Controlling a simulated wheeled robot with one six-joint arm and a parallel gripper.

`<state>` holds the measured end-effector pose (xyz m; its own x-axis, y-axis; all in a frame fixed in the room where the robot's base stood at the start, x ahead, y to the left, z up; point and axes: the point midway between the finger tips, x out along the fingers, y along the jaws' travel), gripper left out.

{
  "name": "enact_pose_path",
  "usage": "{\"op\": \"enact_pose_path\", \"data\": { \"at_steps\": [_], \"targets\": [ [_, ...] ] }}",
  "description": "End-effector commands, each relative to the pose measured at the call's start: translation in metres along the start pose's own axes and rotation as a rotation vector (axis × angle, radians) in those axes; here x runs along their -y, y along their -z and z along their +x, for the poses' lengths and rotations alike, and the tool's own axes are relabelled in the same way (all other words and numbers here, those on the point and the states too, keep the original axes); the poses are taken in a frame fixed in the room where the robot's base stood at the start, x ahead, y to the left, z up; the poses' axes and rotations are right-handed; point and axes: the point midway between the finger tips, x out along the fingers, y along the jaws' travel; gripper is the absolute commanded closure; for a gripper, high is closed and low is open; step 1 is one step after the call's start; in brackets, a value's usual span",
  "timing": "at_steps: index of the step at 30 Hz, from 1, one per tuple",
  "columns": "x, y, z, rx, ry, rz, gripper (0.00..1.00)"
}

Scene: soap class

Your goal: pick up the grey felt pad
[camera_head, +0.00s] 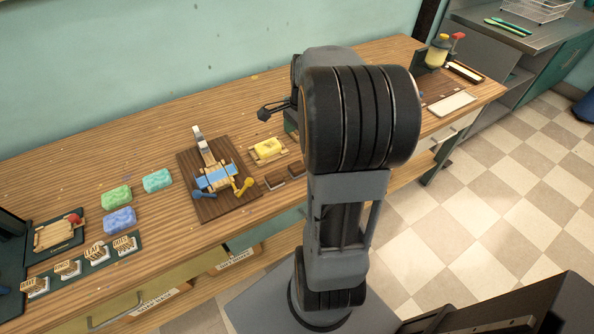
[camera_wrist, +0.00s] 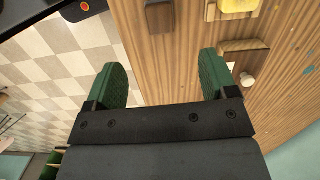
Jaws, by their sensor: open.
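I cannot make out a grey felt pad in either view; my arm hides part of the bench in the head view. My gripper (camera_wrist: 160,62) is open and empty in the wrist view, its two green fingers wide apart. The right finger is over the wooden bench, the left one over the bench edge and floor.
The bench (camera_head: 95,153) holds a yellow soap (camera_head: 268,148) on a wooden dish, dark brown blocks (camera_head: 275,180), a brown board (camera_head: 211,211) with a tool, green (camera_head: 117,197), turquoise (camera_head: 157,181) and blue (camera_head: 119,221) soaps, and several stamps. A pump bottle (camera_head: 437,51) stands at right.

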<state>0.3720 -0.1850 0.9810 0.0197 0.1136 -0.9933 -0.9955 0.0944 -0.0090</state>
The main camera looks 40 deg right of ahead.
Motion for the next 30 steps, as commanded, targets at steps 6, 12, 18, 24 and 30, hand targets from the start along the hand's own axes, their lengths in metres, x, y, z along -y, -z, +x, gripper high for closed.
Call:
{"op": "enact_pose_path", "data": {
  "at_steps": [6,12,18,24,30],
  "targets": [
    [-0.001,0.006,0.041,0.009,-0.010,0.046,0.21],
    [-0.001,0.006,0.070,0.008,-0.008,0.044,0.21],
    [-0.001,0.006,0.081,0.007,-0.005,0.043,0.21],
    [-0.002,0.008,0.101,0.008,-0.009,0.043,0.21],
    [-0.002,0.009,0.126,0.007,-0.007,0.042,0.21]
  ]
}}
